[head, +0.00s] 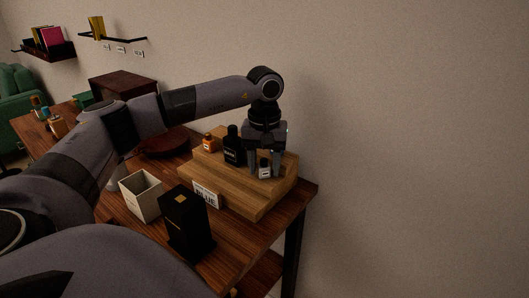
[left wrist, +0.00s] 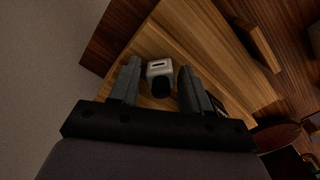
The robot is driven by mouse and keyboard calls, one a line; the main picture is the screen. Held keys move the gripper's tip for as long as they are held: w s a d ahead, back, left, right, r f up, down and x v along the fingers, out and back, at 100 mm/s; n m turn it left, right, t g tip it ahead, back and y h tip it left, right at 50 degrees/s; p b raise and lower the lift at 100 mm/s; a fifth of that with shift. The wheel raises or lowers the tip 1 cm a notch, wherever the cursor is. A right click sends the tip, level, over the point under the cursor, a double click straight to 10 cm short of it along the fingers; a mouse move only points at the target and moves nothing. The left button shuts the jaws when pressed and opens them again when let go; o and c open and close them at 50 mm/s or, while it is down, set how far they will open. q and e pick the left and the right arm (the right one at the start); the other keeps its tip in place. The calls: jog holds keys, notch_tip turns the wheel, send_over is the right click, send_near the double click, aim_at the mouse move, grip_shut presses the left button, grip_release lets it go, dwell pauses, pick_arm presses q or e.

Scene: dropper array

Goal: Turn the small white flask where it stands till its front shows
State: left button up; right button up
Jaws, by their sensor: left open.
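The small white flask (head: 264,172) with a dark cap stands on the lower front step of the wooden stand (head: 236,194). My left gripper (head: 264,164) points down over it, open, with one finger on each side. In the left wrist view the flask's pale body (left wrist: 159,67) and black cap lie between the two fingers (left wrist: 159,74), with a gap visible on both sides. A short dark mark shows on its pale face there. In the head view the flask is small, and I cannot read its face. My right gripper is not in view.
A black bottle (head: 233,148) stands close left of my gripper, with an orange bottle (head: 208,143) beyond it. A label card (head: 206,195), a black box (head: 187,222) and an open cream box (head: 141,195) stand in front of the stand. The wall is behind.

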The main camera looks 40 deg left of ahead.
pick_arm(q)
jog(key=shift+f, duration=0.1)
grip_shut()
jog(key=c, duration=0.9)
grip_release()
jog(key=shift+o, duration=0.2)
jog(key=m+p, duration=0.1)
jog(key=m, duration=0.3)
jog(key=shift+a, duration=0.1)
jog(key=shift+m, duration=1.1)
jog(key=o, duration=1.1)
